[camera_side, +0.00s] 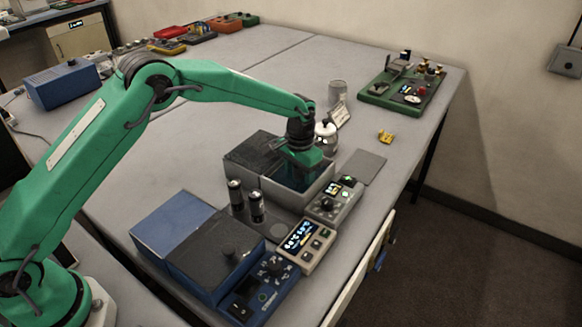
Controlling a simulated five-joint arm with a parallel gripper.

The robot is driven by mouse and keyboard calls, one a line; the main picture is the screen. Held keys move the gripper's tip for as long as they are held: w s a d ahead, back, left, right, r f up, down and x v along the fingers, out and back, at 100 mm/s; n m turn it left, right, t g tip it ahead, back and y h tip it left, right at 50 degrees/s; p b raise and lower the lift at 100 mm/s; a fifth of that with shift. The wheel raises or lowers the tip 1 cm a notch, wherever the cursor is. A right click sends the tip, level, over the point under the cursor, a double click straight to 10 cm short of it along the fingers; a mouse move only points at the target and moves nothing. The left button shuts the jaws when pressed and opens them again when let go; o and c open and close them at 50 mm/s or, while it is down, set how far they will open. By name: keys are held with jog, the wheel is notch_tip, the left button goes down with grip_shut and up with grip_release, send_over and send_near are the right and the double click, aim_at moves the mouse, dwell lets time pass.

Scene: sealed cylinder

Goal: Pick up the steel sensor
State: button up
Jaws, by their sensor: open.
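My green arm reaches across the table from the left. My gripper (299,176) points down at the grey open-topped box (318,188), with its fingertips at or just inside the opening. It is open, and no object shows in it. I cannot make out a steel sensor for certain; the inside of the box is largely hidden by my gripper and the walls. A lidded jar (326,138) stands just behind my gripper.
A blue instrument (243,262) and display modules (305,246) stand in front. A grey can (337,92), small card (341,115), yellow part (385,136) and green board (405,88) lie behind. A flat grey plate (363,166) lies right of the box. The far middle table is mostly clear.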

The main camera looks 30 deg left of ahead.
jog(key=c, duration=1.1)
jog(key=shift+c, duration=0.2)
jog(key=shift+r, duration=0.15)
jog(key=shift+r, duration=0.55)
jog(key=r, duration=0.3)
jog(key=shift+s+d+r, duration=0.15)
jog(key=shift+s+d, duration=0.05)
jog(key=shift+d, duration=0.05)
jog(key=s+d+r, duration=0.6)
jog(key=s+d, duration=0.1)
jog(key=shift+s+d+r, duration=0.2)
jog(key=shift+s+d, duration=0.2)
